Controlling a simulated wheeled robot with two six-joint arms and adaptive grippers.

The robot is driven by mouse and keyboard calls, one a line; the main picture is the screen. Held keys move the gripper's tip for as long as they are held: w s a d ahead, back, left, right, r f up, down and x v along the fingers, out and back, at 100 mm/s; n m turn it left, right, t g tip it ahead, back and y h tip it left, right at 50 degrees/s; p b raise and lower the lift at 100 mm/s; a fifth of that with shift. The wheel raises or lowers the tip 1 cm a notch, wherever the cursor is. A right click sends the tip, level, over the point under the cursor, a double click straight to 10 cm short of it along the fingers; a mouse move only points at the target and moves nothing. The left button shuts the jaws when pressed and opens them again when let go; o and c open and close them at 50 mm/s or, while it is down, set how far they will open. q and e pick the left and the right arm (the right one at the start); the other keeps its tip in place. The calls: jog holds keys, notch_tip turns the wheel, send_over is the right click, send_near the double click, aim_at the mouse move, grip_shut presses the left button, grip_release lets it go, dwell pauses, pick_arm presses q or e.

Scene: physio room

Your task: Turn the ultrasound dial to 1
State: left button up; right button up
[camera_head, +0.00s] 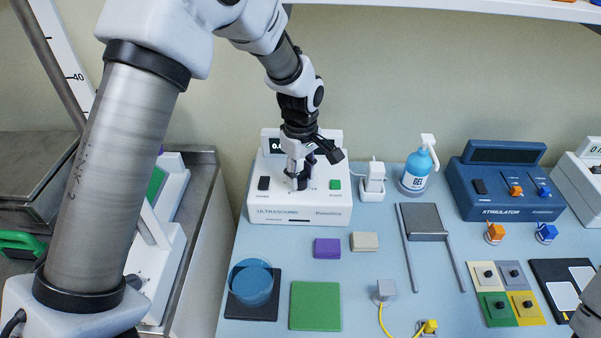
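The ultrasound unit (275,213) is a white box on the blue table, marked ULTRASOUND on its front. Its display (275,146) shows a "0" at the left; my arm hides the rest. A black switch (264,184) and a green button (335,184) sit on either side of its top panel. My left gripper (299,178) points down at the middle of the panel, where the dial would be. The dial is hidden by the gripper, and I cannot tell whether the fingers are closed on it. My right gripper is not clearly in view.
A white plug block (373,184) and a blue gel bottle (417,170) stand right of the unit. The blue stimulator (508,192) is farther right. A purple block (327,249), a beige block (364,241) and a blue cup (251,284) are in front.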

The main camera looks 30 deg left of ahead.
pick_arm(q)
jog(key=shift+s+f, duration=0.1)
dwell(0.3)
jog(key=m+p, duration=0.3)
jog(key=m, duration=0.1)
jog(key=m+p, duration=0.2)
jog(key=m, duration=0.1)
jog(key=m+p, duration=0.1)
jog(key=m, duration=0.2)
jog(key=shift+m, duration=0.4)
jog(key=m+p, duration=0.2)
jog(key=m, duration=0.4)
jog(key=shift+a, duration=0.1)
jog(key=m+p, duration=0.1)
jog(key=m, duration=0.2)
jog(key=shift+f+m, duration=0.1)
jog(key=shift+m, duration=1.9)
